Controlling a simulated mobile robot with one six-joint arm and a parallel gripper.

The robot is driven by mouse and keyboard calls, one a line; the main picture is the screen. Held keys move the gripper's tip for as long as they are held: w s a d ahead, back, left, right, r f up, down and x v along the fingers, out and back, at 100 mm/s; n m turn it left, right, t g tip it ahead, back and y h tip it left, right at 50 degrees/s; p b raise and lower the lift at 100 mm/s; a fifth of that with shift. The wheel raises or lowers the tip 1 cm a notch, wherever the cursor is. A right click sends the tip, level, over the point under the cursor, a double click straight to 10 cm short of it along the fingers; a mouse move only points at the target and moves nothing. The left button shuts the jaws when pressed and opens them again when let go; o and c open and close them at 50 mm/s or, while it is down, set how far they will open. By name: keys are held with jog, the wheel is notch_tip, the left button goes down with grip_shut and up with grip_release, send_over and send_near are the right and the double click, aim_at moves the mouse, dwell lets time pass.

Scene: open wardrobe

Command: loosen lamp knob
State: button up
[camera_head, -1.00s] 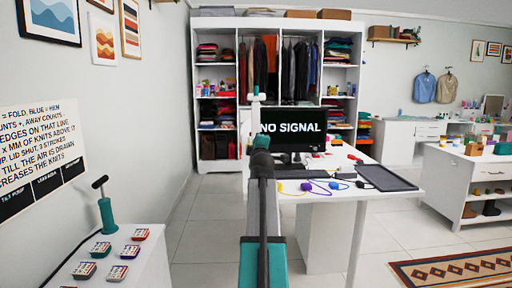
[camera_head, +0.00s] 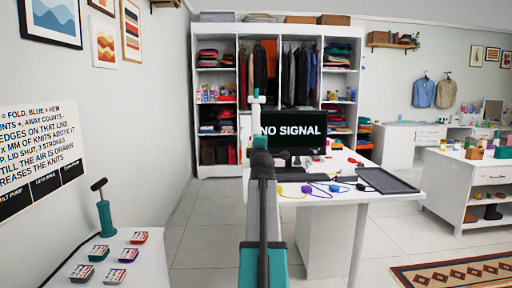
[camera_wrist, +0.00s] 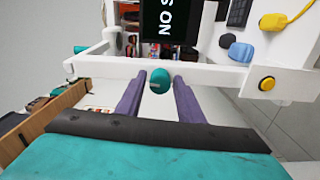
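A white lamp post (camera_head: 256,101) stands upright at the desk's left end in the head view. In the wrist view the white post (camera_wrist: 105,66) runs across the picture, with a small rounded teal knob (camera_wrist: 160,80) at its middle. My gripper (camera_wrist: 159,78) is open, with one purple-grey finger on each side of the knob and a visible gap to each. I cannot tell how deep the knob sits between the tips. A yellow round button (camera_wrist: 266,83) sits on the white block at the post's right end. In the head view my arm hides the gripper and knob.
A monitor reading NO SIGNAL (camera_head: 290,123) stands close behind the post. The white desk (camera_head: 335,168) holds coloured small items and a dark tray (camera_head: 387,180). A side table at left carries a teal pump (camera_head: 105,212) and several small packets. Floor is clear between them.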

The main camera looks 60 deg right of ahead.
jog(key=shift+o, duration=0.9)
jog(key=shift+c, duration=0.4)
jog(key=shift+m+p, duration=4.4)
jog(key=shift+m, duration=4.3)
grip_shut()
jog(key=shift+n+b, duration=1.5)
jog(key=shift+b, duration=0.5)
